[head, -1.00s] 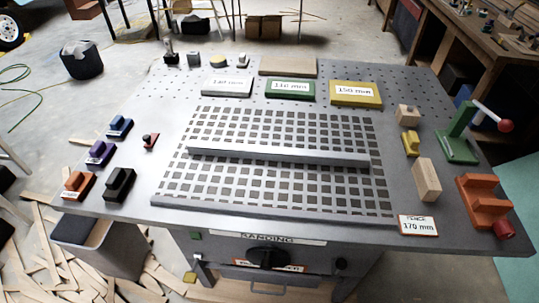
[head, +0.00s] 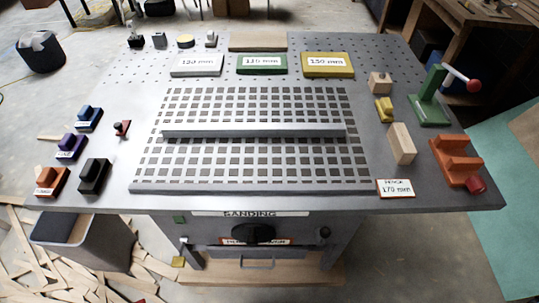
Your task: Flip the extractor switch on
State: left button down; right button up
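A grey workbench (head: 400,75) with a slotted grid top fills the head view. On its front panel, under a plate reading SANDING (head: 251,214), is a black knob (head: 256,234). The knob partly covers an orange-edged label (head: 283,241) whose text I cannot read. Small levers sit on the panel at left (head: 186,243) and right (head: 324,233). A small red-and-black switch-like piece (head: 122,127) stands on the bench top at left. I cannot tell which of these is the extractor switch or its state. Neither of my grippers is in view.
Blue, purple, orange and black blocks (head: 94,176) line the bench's left side. A green clamp (head: 430,98) and an orange vise-like piece (head: 456,160) stand at right. A grey bar (head: 255,132) crosses the grid. A bin (head: 88,240) and wood scraps lie at lower left.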

aim_at(180, 220)
jog(key=k+u, duration=0.2)
jog(key=u, duration=0.65)
